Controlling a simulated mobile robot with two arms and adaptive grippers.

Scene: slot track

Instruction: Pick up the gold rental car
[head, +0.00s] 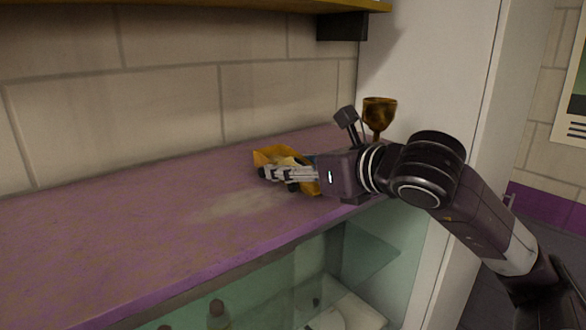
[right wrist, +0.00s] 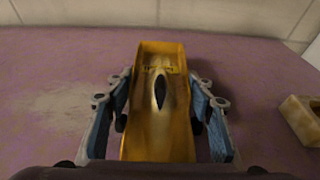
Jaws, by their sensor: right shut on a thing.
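The gold rental car (head: 272,153) is on the purple countertop near the back wall, partly hidden behind my right gripper (head: 285,176) in the head view. In the right wrist view the gold car (right wrist: 160,115) lies lengthwise between the two blue-padded fingers of my right gripper (right wrist: 161,110), which is shut on its sides. The car's near end is hidden by the gripper body. I cannot tell whether the car touches the counter. My left gripper is not in view.
A brown-gold goblet (head: 379,113) stands behind my right wrist. A tan block-like thing (right wrist: 304,119) sits to the right in the wrist view. The purple countertop (head: 110,240) is clear at left. A shelf (head: 200,5) hangs above, and a white panel (head: 425,70) rises at right.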

